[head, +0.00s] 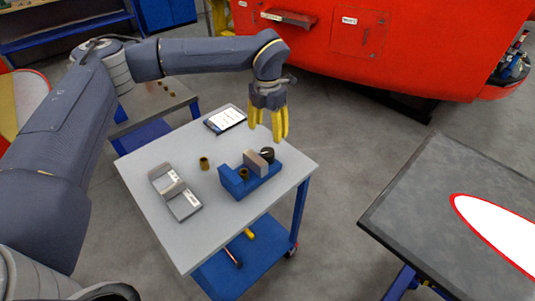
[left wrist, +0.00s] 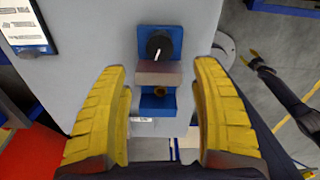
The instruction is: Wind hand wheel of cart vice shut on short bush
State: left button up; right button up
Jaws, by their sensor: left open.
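The blue vice (head: 250,181) stands on the grey cart top, with a black hand wheel (head: 267,154) at its far right end and a grey-brown sliding jaw (head: 256,163). The short brass bush (head: 244,174) stands between the jaws; whether they touch it I cannot tell. My left gripper (head: 268,128) is open and empty above and behind the hand wheel. In the left wrist view the hand wheel (left wrist: 159,44) lies beyond the yellow fingertips, roughly midway between them. A dark arm with yellow tips, apparently my right gripper (left wrist: 262,68), shows small at the right there.
A second brass bush (head: 204,163) stands left of the vice. A grey two-part tray (head: 175,191) lies at the cart's left, a tablet (head: 225,119) at its back. A dark table (head: 420,200) stands right, across open floor. A red train body (head: 400,45) is behind.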

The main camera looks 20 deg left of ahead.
aim_at(267, 152)
pick_arm(q)
notch_tip(267, 152, down, 11)
jog(key=shift+f, duration=0.1)
dwell(0.4)
jog(key=shift+c, duration=0.5)
jog(key=c, duration=1.2)
jog(key=shift+m, duration=2.3)
jog(key=o, duration=1.3)
notch_tip(267, 152, up, 12)
jog(key=shift+c, duration=0.2)
